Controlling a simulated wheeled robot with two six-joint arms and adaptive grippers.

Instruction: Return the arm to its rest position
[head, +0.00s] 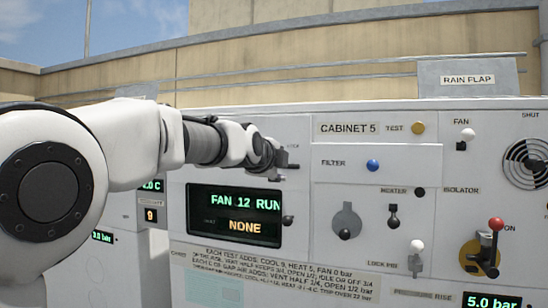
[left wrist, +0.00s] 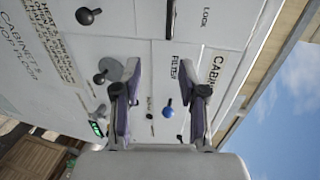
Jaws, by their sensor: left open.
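My left arm reaches in from the left in the head view, with its left gripper (head: 284,160) in front of the cabinet panel (head: 290,125), above the display reading FAN 12 RUN and NONE (head: 234,214). In the left wrist view the two fingers of the left gripper (left wrist: 167,68) are spread apart with nothing between their tips. Whether a finger touches the panel is not clear. The arm hides part of the cabinet's upper left. My right gripper is in neither view.
A red-knobbed lever (head: 494,240) stands out at the right. Open sky lies above the wall (head: 300,60).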

